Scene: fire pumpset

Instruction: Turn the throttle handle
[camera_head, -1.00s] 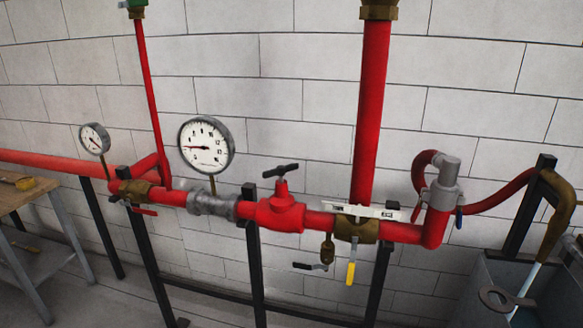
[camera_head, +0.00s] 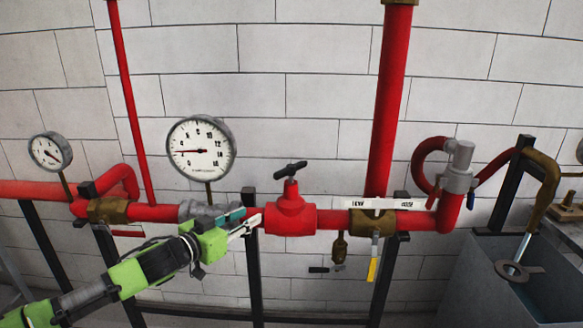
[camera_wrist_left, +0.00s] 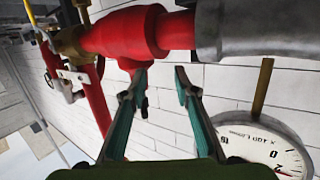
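The black throttle handle (camera_head: 291,171) sits on top of the red valve body (camera_head: 290,213) on the pipe in the head view. My left gripper (camera_head: 249,217) is left of the valve body and below the handle's height, with its fingers pointing right. In the left wrist view, my left gripper (camera_wrist_left: 161,82) has its two teal fingers apart, with nothing between them. The red valve body (camera_wrist_left: 130,32) crosses the top of that view, above the fingertips. A small dark part shows beside the left finger there, perhaps the handle. My right gripper is not in view.
A large gauge (camera_head: 201,149) stands left of the valve and a smaller gauge (camera_head: 50,151) stands farther left. A vertical red pipe (camera_head: 389,110) rises at right. A yellow-handled lever (camera_head: 373,269) hangs below the pipe. A grey tank (camera_head: 495,280) stands at right.

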